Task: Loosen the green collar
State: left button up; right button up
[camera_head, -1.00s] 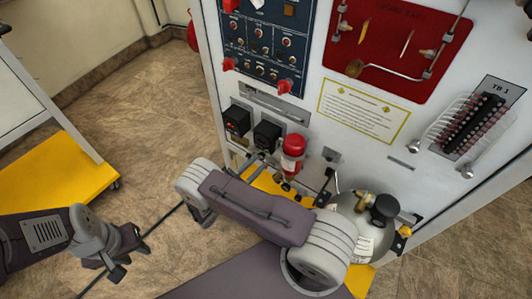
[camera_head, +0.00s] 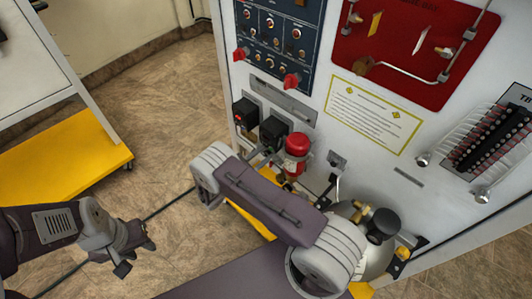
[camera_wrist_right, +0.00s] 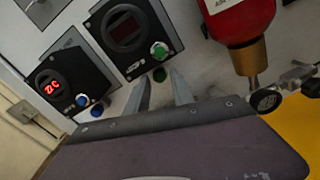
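The green collar (camera_wrist_right: 160,74) shows in the right wrist view as a small dark green ring low on the panel. It is just below the bright green knob (camera_wrist_right: 158,50) of the right-hand black meter. My right gripper (camera_wrist_right: 160,84) is open, its two grey fingers apart and pointing at the panel. The collar appears in the gap between the fingertips; I cannot tell whether they touch it.
A red-topped bottle (camera_wrist_right: 243,22) with a brass neck and gauge (camera_wrist_right: 265,99) stands close right of the right fingers. A second meter (camera_wrist_right: 62,80) with a blue knob is at left. A grey cylinder (camera_head: 378,258) stands right of my arm. Open floor lies at left.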

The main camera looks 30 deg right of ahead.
jog(key=shift+w+d, duration=0.1)
jog(key=shift+d, duration=0.25)
jog(key=shift+c, duration=0.2)
grip_shut()
jog(key=shift+n, duration=0.4)
jog(key=n, duration=0.5)
jog(key=shift+n, duration=0.7)
